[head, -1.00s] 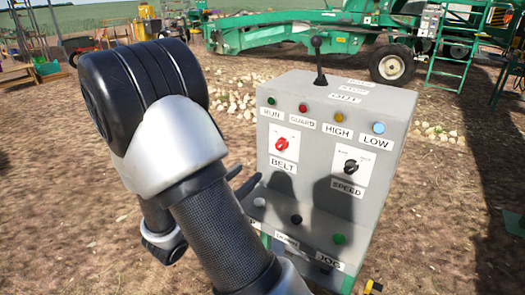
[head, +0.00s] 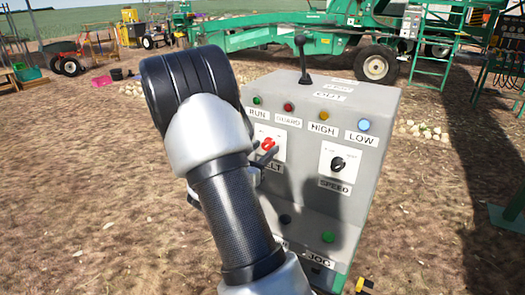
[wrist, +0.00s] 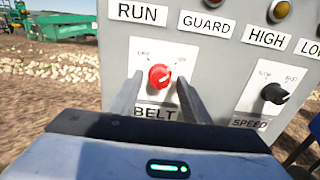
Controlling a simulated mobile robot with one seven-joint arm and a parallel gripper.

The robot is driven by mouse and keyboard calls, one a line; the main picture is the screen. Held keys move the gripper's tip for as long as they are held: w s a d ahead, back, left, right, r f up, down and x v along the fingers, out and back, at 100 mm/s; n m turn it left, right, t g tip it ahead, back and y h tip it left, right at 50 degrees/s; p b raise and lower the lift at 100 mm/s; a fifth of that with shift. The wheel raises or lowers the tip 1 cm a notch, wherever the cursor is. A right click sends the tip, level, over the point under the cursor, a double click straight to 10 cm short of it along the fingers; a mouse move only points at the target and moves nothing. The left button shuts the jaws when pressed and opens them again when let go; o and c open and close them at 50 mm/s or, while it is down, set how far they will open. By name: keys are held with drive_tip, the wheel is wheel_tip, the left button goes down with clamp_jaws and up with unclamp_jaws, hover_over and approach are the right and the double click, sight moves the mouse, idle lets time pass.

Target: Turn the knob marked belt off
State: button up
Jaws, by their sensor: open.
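The red belt knob (wrist: 159,76) sits on a white plate with the BELT label (wrist: 155,112) below it, on the grey control box. In the wrist view the two fingers of my gripper (wrist: 158,95) are open, one on each side of the knob and apart from it. The small marks on the plate are too blurred to read surely. In the head view the red knob (head: 268,144) shows just beyond my fingertips (head: 264,155), and my arm covers part of the BELT label.
The grey control box (head: 375,112) also carries a black speed knob (head: 338,163) to the right, indicator lamps above, a black lever (head: 302,58) on top and a green button (head: 328,237) low down. A large green machine (head: 255,39) stands behind. Bare ground lies left.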

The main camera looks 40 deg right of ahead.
drive_tip(key=c, duration=1)
drive_tip(key=shift+c, duration=0.2)
drive_tip(key=shift+r+p, duration=0.1)
drive_tip(key=shift+p, duration=0.2)
drive_tip(key=n+p, duration=0.3)
drive_tip(key=shift+r+n+p, duration=0.15)
drive_tip(key=shift+n+p, duration=0.15)
drive_tip(key=shift+p, duration=0.05)
drive_tip(key=n+p, duration=0.5)
drive_tip(key=p, duration=0.1)
drive_tip(key=n+p, duration=0.5)
drive_tip(key=shift+s+n, duration=0.1)
drive_tip(key=shift+n, duration=0.3)
drive_tip(key=shift+n+p, duration=1.15)
drive_tip(key=shift+n, duration=0.45)
drive_tip(key=shift+f+n, duration=0.2)
drive_tip(key=shift+n, duration=0.1)
